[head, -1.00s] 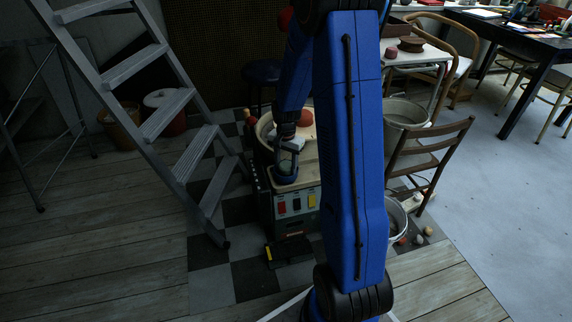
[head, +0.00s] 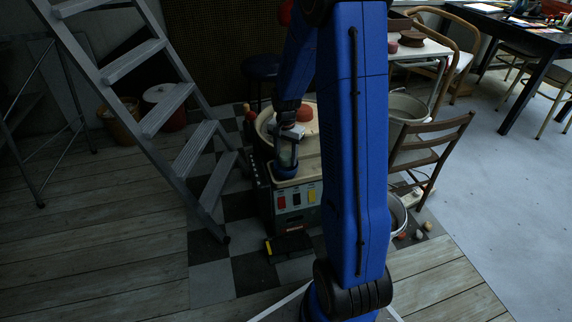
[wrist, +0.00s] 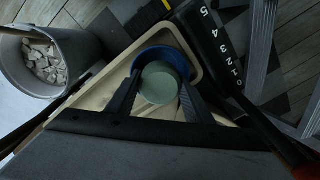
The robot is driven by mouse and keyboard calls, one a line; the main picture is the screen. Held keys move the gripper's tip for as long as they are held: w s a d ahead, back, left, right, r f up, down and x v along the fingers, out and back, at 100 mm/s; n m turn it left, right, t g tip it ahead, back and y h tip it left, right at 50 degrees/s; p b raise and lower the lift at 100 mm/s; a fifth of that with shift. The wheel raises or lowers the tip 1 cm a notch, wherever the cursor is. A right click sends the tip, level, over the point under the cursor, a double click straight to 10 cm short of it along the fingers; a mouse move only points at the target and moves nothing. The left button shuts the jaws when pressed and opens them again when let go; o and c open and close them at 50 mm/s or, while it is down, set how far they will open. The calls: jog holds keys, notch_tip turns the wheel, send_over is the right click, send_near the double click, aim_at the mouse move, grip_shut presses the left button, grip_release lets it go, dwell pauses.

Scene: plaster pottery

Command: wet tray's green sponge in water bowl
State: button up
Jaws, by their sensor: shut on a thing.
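My gripper (wrist: 159,98) is shut on a pale green round sponge (wrist: 160,84). A blue bowl (wrist: 166,52) lies beneath it, its rim showing around the far side of the sponge in the wrist view. In the head view my gripper (head: 287,152) points down over the small blue bowl (head: 285,173), which stands on the front corner of the beige wheel tray (head: 312,168). Whether the sponge's underside touches the bowl or water cannot be told. The water itself is not visible.
The wheel's box has coloured switches (head: 296,198) in front. A grey step ladder (head: 195,150) stands close on the left, a wooden chair (head: 430,150) on the right. A bucket of pale scraps (wrist: 48,60) stands beside the wheel. Wooden floor at the front left is clear.

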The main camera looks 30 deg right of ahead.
aim_at(286, 154)
jog(key=shift+r, duration=2.05)
jog(key=shift+r, duration=0.1)
dwell(0.7)
jog(key=shift+r, duration=1.9)
